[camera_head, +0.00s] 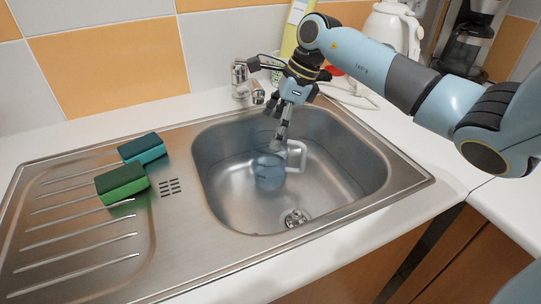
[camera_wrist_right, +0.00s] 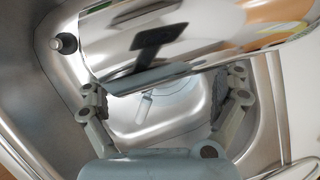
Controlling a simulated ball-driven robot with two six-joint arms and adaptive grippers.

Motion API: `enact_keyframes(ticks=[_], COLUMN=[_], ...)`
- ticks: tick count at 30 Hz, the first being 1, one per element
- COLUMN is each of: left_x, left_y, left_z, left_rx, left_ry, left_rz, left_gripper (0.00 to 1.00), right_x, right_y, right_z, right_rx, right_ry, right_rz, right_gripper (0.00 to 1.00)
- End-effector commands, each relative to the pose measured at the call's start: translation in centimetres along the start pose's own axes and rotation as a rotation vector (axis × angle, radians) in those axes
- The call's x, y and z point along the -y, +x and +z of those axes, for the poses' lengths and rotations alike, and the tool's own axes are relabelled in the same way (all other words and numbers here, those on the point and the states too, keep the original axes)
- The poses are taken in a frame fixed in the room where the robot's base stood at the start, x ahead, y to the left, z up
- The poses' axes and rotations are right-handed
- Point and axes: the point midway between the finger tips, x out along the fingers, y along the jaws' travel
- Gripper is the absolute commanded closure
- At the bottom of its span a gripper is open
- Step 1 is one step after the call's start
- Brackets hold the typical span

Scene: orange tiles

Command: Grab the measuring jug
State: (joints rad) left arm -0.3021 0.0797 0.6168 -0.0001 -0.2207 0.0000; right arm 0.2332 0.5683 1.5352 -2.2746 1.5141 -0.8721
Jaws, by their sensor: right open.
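The measuring jug (camera_head: 268,172) is clear, bluish and has a pale handle on its right. It stands upright in the sink basin in the head view. My right gripper (camera_head: 281,135) points down just above and at the back of the jug, its fingers near the rim and handle. I cannot tell whether they touch it. In the right wrist view the two fingers of my right gripper (camera_wrist_right: 163,108) are spread apart. Between them are faint bluish curves and a pale handle shape, apparently the jug (camera_wrist_right: 147,104). My left gripper is not in view.
The sink's chrome tap (camera_head: 241,78) stands behind the basin, left of my right gripper. A drain (camera_head: 296,217) lies in front of the jug. Two green-and-blue sponges (camera_head: 121,183) lie on the left drainboard. A yellow bottle (camera_head: 295,28) and white kettle (camera_head: 392,28) stand behind.

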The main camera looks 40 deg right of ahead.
Motion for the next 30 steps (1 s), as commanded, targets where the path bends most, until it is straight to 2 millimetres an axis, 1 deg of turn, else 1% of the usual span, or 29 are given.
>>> enact_keyframes(ticks=[3,5,12,18,27,28,30], left_x=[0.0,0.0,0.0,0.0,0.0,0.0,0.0], left_y=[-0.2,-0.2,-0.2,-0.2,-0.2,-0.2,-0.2], left_z=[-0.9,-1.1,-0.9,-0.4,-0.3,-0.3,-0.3], left_rx=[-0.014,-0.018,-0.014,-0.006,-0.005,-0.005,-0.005], left_ry=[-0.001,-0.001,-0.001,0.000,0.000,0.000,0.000], left_rz=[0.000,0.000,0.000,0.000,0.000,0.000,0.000], left_gripper=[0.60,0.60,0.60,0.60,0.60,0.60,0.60], right_x=[0.0,0.0,0.0,0.0,0.0,0.0,0.1], right_y=[1.6,2.0,2.2,2.2,2.2,2.2,2.2], right_z=[0.1,0.1,0.0,0.0,0.0,0.0,0.1], right_rx=[0.002,0.002,0.001,0.001,0.001,0.001,0.003], right_ry=[0.001,0.001,-0.001,-0.001,0.000,0.000,-0.001], right_rz=[0.001,0.001,-0.002,-0.001,-0.001,-0.001,-0.002], right_gripper=[0.00,0.00,0.00,0.26,0.65,0.69,0.71])
